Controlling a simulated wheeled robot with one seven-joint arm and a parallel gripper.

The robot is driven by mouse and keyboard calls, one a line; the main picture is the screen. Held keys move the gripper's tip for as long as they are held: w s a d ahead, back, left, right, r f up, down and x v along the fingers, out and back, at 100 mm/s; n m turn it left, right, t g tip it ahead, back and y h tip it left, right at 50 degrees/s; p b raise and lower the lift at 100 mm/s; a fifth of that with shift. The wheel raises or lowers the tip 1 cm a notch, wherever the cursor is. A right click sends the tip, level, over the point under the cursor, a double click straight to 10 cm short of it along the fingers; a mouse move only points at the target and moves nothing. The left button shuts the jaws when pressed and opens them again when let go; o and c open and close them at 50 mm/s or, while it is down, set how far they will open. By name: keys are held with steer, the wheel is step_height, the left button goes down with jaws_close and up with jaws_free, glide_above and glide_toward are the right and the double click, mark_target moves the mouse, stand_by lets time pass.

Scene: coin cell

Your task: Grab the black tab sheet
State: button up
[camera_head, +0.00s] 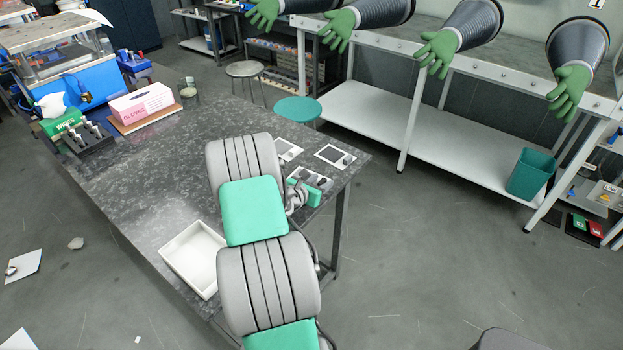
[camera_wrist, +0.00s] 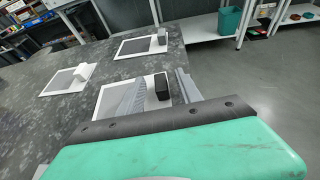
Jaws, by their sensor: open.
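The black tab sheet (camera_wrist: 110,94) is a white sheet with a grey square and a black block-shaped tab (camera_wrist: 159,86) at its right side. It lies on the dark stone-patterned table near the edge. My gripper (camera_wrist: 160,82) is open, with one finger to each side of the black tab in the wrist view. I cannot tell whether the fingers touch the tab or sheet. The sheet's near part is hidden by my gripper. In the head view the sheet (camera_head: 312,175) shows beyond my wrist, and my gripper (camera_head: 302,192) is partly hidden by my arm.
A white tray (camera_head: 185,245) stands at the table's near side. A pink glove box (camera_head: 141,104) is at the far left. The table's middle is clear.

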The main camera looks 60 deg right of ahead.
steer(key=shift+s+d+f, duration=0.1)
steer(key=shift+d+f, duration=0.05)
steer(key=shift+d, duration=0.2)
jaws_close()
stand_by(0.3)
